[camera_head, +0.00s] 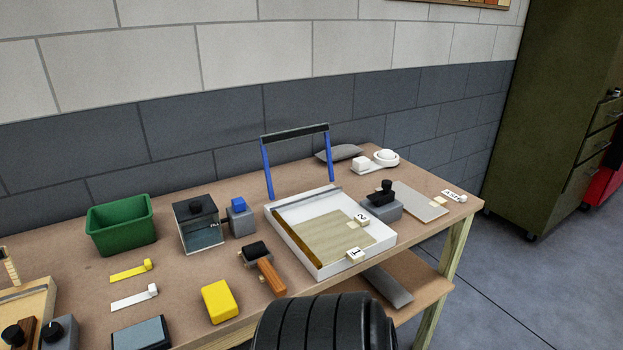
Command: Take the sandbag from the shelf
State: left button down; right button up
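A flat grey sandbag (390,287) lies on the lower shelf (424,281) under the right end of the workbench. Its upper part is hidden by the bench top. A second grey bag of similar look (340,152) lies on the bench top near the wall, behind the white press tray. Neither gripper shows in the head view. A black ribbed part of my own body fills the bottom middle of the picture and hides part of the bench front and the shelf.
The bench top (200,270) carries a white tray (318,272) with a blue-posted frame, a green bin (121,226), a yellow block (219,301) and an orange-handled tool (271,278). A bench leg (452,250) stands right of the shelf. Open floor (530,280) lies right, before a green cabinet (550,110).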

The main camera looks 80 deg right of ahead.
aim_at(388, 287)
jog(key=z, duration=0.45)
jog(key=l+z, duration=0.1)
jog(key=z, duration=0.8)
jog(key=l+z, duration=0.1)
jog(key=z, duration=0.85)
jog(key=i+z, duration=0.1)
jog(key=z, duration=0.8)
jog(key=i+l+u, duration=0.1)
jog(key=u, duration=0.55)
jog(key=l+u, duration=0.4)
jog(key=l, duration=0.45)
jog(key=l+u, duration=0.4)
jog(key=l, duration=0.45)
